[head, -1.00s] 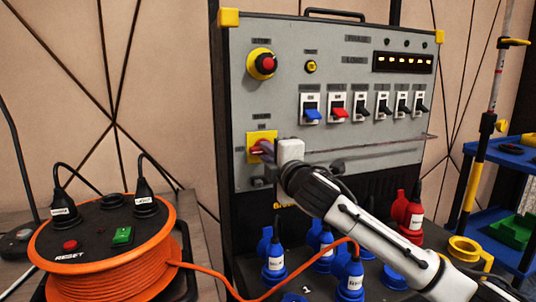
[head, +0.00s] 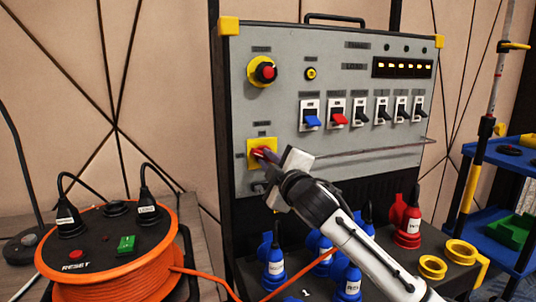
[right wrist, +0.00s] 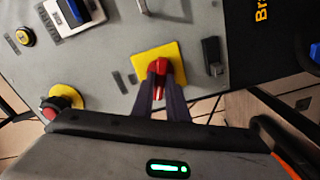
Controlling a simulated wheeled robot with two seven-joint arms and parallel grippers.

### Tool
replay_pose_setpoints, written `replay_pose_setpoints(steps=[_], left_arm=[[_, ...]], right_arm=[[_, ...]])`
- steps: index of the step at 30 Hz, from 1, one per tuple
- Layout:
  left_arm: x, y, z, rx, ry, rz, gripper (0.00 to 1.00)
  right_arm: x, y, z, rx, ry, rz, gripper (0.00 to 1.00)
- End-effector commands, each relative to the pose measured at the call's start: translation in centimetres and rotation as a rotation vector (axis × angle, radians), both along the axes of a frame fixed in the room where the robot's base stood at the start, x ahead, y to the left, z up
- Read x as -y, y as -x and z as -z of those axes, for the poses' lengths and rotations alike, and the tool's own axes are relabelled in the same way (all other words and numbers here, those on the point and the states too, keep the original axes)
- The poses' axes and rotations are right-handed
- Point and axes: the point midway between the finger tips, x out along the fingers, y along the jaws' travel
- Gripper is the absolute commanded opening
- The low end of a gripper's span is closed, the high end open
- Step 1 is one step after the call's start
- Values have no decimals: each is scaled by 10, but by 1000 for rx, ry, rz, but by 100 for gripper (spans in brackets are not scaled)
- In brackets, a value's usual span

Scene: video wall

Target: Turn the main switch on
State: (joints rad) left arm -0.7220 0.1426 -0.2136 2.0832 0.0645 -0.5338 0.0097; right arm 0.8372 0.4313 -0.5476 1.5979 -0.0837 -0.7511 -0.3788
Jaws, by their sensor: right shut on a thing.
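The main switch is a red rotary handle (head: 259,152) on a square yellow plate (head: 252,160), low on the left of the grey panel. My right gripper (head: 266,153) reaches it from the lower right and is shut on the red handle. In the right wrist view the two dark fingers (right wrist: 160,84) hold the red handle (right wrist: 157,68) from both sides, in front of the yellow plate (right wrist: 176,57). The fingers hide part of the handle, and its on and off marks cannot be read. My left gripper is not in view.
Above the switch is a red stop button (head: 267,72) on a yellow ring. A row of blue, red and black breakers (head: 336,113) and a lit display (head: 402,67) are to the right. A clear rail runs below. An orange cable reel (head: 110,262) stands left.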

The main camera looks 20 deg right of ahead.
Motion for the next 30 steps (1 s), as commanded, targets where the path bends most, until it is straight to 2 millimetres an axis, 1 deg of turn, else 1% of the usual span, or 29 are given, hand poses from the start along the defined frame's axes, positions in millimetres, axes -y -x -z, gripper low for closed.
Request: replay_pose_setpoints(steps=[1,5,11,21,30], left_arm=[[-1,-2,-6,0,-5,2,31],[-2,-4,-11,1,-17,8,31],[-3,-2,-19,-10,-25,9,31],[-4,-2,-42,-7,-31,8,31],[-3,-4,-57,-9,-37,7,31]], right_arm=[[-1,0,-2,-6,-51,-1,0],[0,0,-2,-10,-174,0,0],[0,0,-3,-17,-365,0,0],[1,0,-4,-27,-687,1,0],[2,0,-3,-36,-932,2,0]])
